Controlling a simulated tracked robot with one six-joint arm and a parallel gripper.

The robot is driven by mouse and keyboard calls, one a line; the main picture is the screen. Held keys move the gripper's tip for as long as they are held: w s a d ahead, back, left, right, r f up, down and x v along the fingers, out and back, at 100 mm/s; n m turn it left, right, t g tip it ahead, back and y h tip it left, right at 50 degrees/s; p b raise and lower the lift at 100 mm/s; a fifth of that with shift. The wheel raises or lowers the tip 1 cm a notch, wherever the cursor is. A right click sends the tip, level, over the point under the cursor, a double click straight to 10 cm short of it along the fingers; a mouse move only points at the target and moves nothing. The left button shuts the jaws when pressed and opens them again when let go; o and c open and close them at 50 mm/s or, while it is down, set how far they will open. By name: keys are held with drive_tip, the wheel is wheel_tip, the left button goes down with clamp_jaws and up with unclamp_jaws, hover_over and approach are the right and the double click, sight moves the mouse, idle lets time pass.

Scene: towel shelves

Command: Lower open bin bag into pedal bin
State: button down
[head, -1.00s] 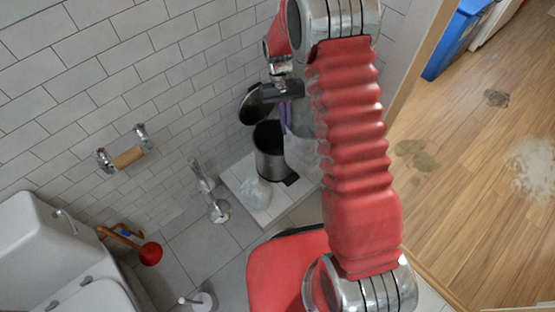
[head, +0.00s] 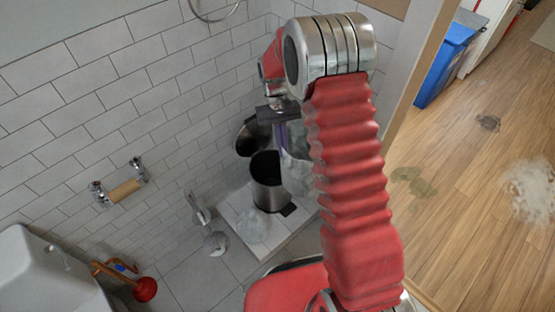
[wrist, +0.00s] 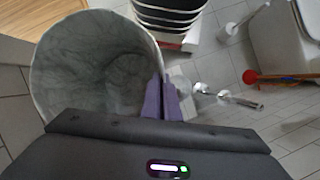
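The pedal bin (head: 268,190) is a steel cylinder with a black inside. It stands upright on a low white-tiled ledge, its dark round lid (head: 253,137) open behind it. My gripper (head: 282,136) is above and slightly right of the bin. In the wrist view its purple fingers (wrist: 161,98) are shut on the rim of the bin bag (wrist: 85,68). The bag is translucent grey, with a wide round mouth held open. It hangs beside the bin, to its right in the head view (head: 298,172), partly hidden by my arm. The bin also shows at the wrist view's top (wrist: 170,12).
A clear, pale bag (head: 254,228) sits on the ledge in front of the bin. Tiled walls enclose the bin's corner. A blue container (head: 446,62) stands on the wooden floor.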

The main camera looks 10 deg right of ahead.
wheel_tip(320, 180, up, 10)
drive_tip(key=w+d, duration=0.1)
drive_tip(key=w, duration=0.1)
drive_tip(key=shift+w+d+r, duration=0.15)
drive_tip(key=shift+d+r, duration=0.1)
drive_tip(key=shift+a, duration=0.15)
